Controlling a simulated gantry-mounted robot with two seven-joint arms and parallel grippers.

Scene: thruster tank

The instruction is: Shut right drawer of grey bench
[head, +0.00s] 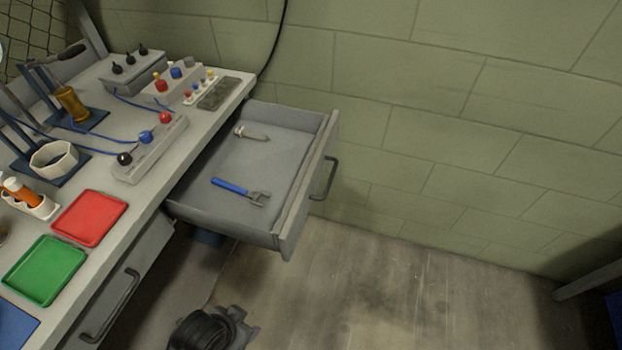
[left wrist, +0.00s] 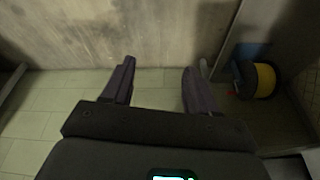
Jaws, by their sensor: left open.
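The right drawer (head: 290,205) of the grey bench (head: 190,143) is pulled well out in the head view. Its front carries a dark bar handle (head: 331,178). A blue-handled wrench (head: 240,191) and a small bolt-like metal piece (head: 251,134) lie inside the drawer. The drawer cannot be made out in that view. My right gripper is not in view.
The bench top holds a red tray (head: 89,218), a green tray (head: 45,270) and control boxes. Another drawer handle (head: 112,304) is at lower left. A yellow reel (left wrist: 265,80) shows in the wrist view. Floor right of the drawer is clear.

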